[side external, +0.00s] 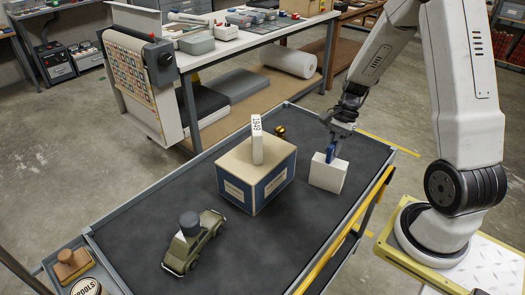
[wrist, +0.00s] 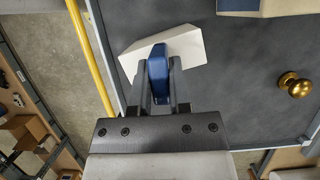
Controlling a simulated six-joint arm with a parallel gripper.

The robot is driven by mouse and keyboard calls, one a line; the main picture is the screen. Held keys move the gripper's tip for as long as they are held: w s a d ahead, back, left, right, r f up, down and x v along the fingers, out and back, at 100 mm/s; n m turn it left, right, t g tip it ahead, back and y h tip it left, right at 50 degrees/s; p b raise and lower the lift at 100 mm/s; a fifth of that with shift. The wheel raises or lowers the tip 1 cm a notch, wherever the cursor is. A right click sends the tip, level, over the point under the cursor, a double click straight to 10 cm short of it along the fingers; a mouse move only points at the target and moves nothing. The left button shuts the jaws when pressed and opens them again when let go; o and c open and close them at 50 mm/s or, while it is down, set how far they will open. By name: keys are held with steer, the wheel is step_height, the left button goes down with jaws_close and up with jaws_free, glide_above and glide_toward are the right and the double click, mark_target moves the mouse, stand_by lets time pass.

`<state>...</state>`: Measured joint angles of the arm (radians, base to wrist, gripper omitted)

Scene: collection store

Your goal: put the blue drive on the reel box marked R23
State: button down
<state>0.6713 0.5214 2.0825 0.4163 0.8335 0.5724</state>
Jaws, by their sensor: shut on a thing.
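My gripper (side external: 335,147) is shut on the blue drive (side external: 330,154). In the wrist view the blue drive (wrist: 158,72) stands between the fingers of my gripper (wrist: 160,85). A plain white box (side external: 327,175) stands on the dark cart top directly below the drive; it also shows in the wrist view (wrist: 187,45), behind the drive. The drive is at the box's top face, and I cannot tell whether they touch. I see no R23 mark on the faces in view.
A cardboard carton (side external: 238,182) with blue sides stands left of the white box, with an upright white box marked 1949 (side external: 257,142) on top. A brass knob (side external: 279,130) lies behind it. A green toy car (side external: 186,252) stands front left on the cart (side external: 270,240).

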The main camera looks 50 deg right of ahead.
steer(key=shift+f, duration=0.15)
steer(key=c, duration=0.6)
jaws_free()
steer(key=shift+r, duration=0.2)
steer(key=v, duration=1.2)
steer(key=shift+s+a+f+n+t+h, duration=0.4)
steer(key=shift+a+f+n+h, duration=0.45)
steer(key=shift+a+n, duration=2.45)
steer(key=shift+s+a+f+n+t+h, duration=0.25)
steer(key=shift+a+f+n+t+h, duration=0.55)
steer(key=shift+a+n, duration=2.5)
steer(key=shift+s+a+f+n+t+h, duration=0.1)
steer(key=shift+s+a+f+n+h, duration=0.7)
steer(key=shift+a+n, duration=2.5)
